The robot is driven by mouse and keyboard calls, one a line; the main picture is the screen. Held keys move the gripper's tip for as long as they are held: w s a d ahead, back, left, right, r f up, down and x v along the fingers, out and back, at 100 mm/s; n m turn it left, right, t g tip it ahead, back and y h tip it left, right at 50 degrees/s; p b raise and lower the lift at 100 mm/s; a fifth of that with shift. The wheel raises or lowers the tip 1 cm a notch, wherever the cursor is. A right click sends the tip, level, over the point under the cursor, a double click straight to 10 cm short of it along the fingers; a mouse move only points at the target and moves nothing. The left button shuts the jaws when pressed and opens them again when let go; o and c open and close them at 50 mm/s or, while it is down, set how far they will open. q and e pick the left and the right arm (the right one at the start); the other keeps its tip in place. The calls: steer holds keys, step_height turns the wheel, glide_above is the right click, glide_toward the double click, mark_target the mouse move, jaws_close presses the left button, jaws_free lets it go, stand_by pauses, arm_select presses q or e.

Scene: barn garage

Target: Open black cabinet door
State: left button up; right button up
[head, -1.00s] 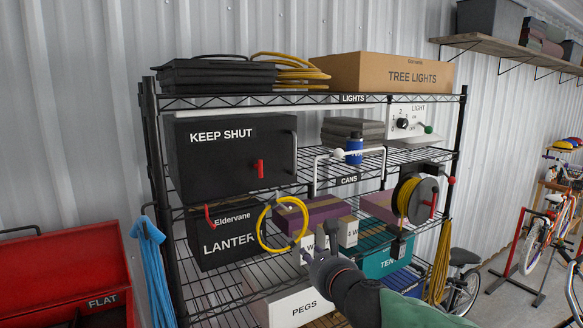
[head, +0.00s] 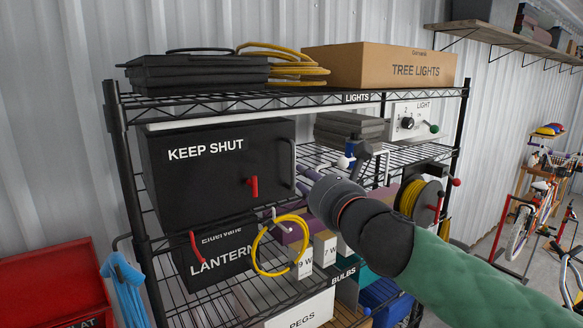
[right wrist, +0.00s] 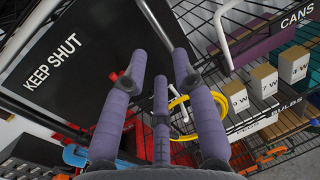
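The black cabinet (head: 215,178), marked KEEP SHUT, stands on the wire rack with its front door shut. A dark upright bar handle (head: 293,160) is at the door's right edge, and a red latch (head: 253,188) sits left of it. My right gripper (head: 304,180) is just right of the handle's lower end, its purple fingers spread and empty. In the right wrist view, the fingers (right wrist: 158,70) are apart, with a grey bar, apparently the handle (right wrist: 157,25), beyond and between them. Contact cannot be told. My left gripper is not in view.
A yellow cable loop (head: 280,245) hangs below the cabinet's right side. A blue spray bottle (head: 347,155) and cable reel (head: 425,205) are right of my gripper. A lantern box (head: 215,260) lies below. A red bin (head: 50,290) stands left.

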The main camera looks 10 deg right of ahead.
mark_target(292, 168)
steer(key=w, duration=0.3)
steer(key=w+a, duration=0.1)
steer(key=w, duration=0.4)
steer(key=shift+w+a+f, duration=0.2)
steer(key=shift+w, duration=0.15)
steer(key=shift+s, duration=0.1)
jaws_close()
